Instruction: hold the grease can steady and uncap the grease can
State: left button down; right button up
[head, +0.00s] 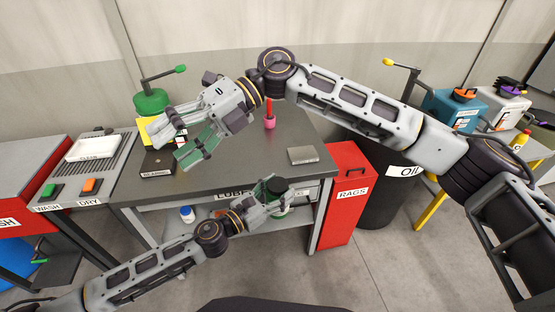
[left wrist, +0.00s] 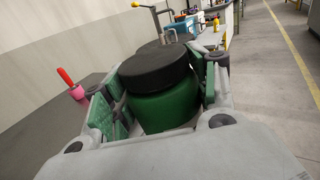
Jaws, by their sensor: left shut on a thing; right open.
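The grease can is a green can (left wrist: 165,108) with a wide black cap (left wrist: 153,68) on top. In the left wrist view it sits between the green-padded fingers of my left gripper (left wrist: 160,100). My left gripper (head: 272,194) is shut on it. In the head view the dark cap (head: 277,184) shows at the fingertips, before the table's front edge, and the fingers hide much of the can. My right gripper (head: 168,144) is open and empty over the left part of the table, apart from the can.
The grey table (head: 240,165) holds a green oiler (head: 151,102), a pink-based red-handled tool (head: 269,120), a dark bearings box (head: 158,164) and a grey block (head: 303,155). A red rags bin (head: 347,205) and a dark oil drum (head: 385,190) stand right. The table's middle is clear.

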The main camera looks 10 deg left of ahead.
jog(key=w+a+r+m+t+y, duration=0.45)
jog(key=w+r+m+y, duration=0.5)
jog(key=r+m, duration=0.3)
jog(key=w+f+m+t+h, duration=0.3)
jog(key=w+f+m+t, duration=0.1)
jog(key=w+m+t, duration=1.15)
jog(key=m+g+h, duration=1)
jog(key=g+h, duration=0.1)
jog(key=h, duration=0.5)
send_over(278, 184)
jog(key=a, duration=0.2)
jog(key=f, duration=2.3)
jog(key=shift+w+d+f, duration=0.15)
jog(key=shift+d+f, duration=0.05)
jog(key=shift+s+d+h, duration=0.2)
jog(key=shift+d+h, duration=0.35)
jog(key=shift+d, duration=0.2)
jog(key=shift+f, duration=0.15)
jog(key=shift+f, duration=3.9)
